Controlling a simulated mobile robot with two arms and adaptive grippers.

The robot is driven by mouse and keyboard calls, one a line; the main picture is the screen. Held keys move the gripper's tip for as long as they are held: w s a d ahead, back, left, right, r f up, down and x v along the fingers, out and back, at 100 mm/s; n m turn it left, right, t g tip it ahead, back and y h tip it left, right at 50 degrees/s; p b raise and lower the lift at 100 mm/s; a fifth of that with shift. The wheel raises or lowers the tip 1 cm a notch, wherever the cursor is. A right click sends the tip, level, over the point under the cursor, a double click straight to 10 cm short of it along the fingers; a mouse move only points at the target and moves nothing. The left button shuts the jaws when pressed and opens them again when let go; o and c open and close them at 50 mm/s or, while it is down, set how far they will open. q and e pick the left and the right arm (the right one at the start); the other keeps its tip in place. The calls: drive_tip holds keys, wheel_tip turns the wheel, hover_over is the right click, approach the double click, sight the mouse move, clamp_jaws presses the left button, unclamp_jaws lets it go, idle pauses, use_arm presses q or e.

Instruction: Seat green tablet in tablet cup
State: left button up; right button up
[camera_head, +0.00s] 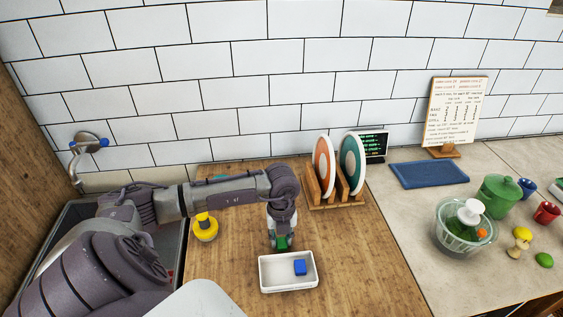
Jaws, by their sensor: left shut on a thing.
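My left gripper (281,240) reaches down from its arm at the middle of the counter and is shut on the green tablet (282,243). The tablet is a small green block, partly hidden by the fingers. It is at the back edge of a white rectangular open dish (263,275), the only cup-like holder near it. I cannot tell whether the tablet touches the dish. A blue block (300,267) lies in the right part of the dish. My right gripper is not in view.
A plate rack (338,202) with two plates stands behind right. A yellow bottle-like item (205,228) stands left, near the sink (52,240). A glass bowl (458,238), a green pot (498,195) and a blue mat (429,174) are on the right counter. Wood right of the dish is clear.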

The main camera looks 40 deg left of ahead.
sight(282, 240)
use_arm(q)
drive_tip(key=shift+r, duration=0.1)
drive_tip(key=shift+c, duration=0.4)
wheel_tip(282, 240, up, 4)
drive_tip(key=shift+w+d+b, duration=0.1)
drive_tip(key=shift+w+b, duration=0.05)
drive_tip(key=shift+b, duration=0.75)
drive_tip(key=w+d+r+b, duration=0.2)
drive_tip(key=d+r, duration=0.5)
drive_tip(key=d, duration=0.4)
drive_tip(key=shift+w+b, duration=0.3)
drive_tip(key=shift+w, duration=0.6)
drive_tip(key=s+d+n, duration=0.3)
drive_tip(key=s+n, duration=0.1)
drive_tip(key=n, duration=0.9)
drive_tip(key=s+d+n, duration=0.3)
drive_tip(key=s+n, duration=0.2)
drive_tip(key=n, duration=0.7)
drive_tip(key=shift+r+n, duration=0.2)
drive_tip(key=shift+n, duration=0.2)
